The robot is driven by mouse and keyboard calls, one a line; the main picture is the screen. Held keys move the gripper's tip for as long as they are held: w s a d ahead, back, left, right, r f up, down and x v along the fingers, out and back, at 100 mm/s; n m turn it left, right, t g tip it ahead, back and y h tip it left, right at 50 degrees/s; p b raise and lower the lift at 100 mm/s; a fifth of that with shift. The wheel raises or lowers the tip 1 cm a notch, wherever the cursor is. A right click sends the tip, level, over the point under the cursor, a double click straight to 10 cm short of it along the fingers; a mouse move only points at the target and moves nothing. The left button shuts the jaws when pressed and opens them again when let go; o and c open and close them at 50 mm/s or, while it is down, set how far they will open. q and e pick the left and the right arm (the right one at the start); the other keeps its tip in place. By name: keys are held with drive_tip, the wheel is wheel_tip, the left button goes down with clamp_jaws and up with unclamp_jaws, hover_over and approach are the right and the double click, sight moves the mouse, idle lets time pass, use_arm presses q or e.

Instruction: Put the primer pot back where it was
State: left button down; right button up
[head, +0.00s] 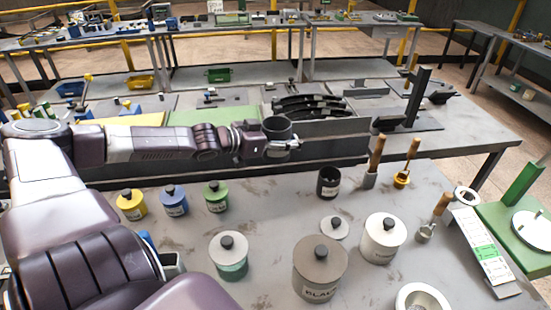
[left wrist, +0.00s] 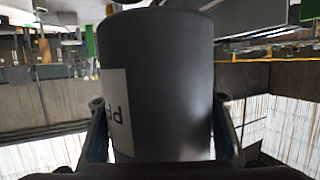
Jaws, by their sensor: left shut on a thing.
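My left gripper (head: 288,146) is shut on a dark grey, open-topped pot (head: 276,127), held in the air at the near edge of the raised back bench. In the left wrist view the pot (left wrist: 165,75) fills the middle between the gripper's two fingers (left wrist: 161,108). A pale label on its side shows a few letters upside down, partly cut off, seemingly starting with P. The pot's contents are hidden. My right gripper is not in view.
On the front table stand yellow (head: 131,205), blue (head: 174,201) and green (head: 217,197) lidded pots, a black pot (head: 328,184), a large grey-brown pot (head: 320,270), a white pot (head: 382,240) and wooden-handled brushes (head: 374,160).

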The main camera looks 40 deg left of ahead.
use_arm(q)
drive_tip(key=shift+a+f+b, duration=0.1)
drive_tip(key=shift+f+b, duration=3.75)
drive_tip(key=shift+f, duration=5.95)
drive_tip(key=shift+f, duration=0.1)
drive_tip(key=c, duration=0.9)
unclamp_jaws()
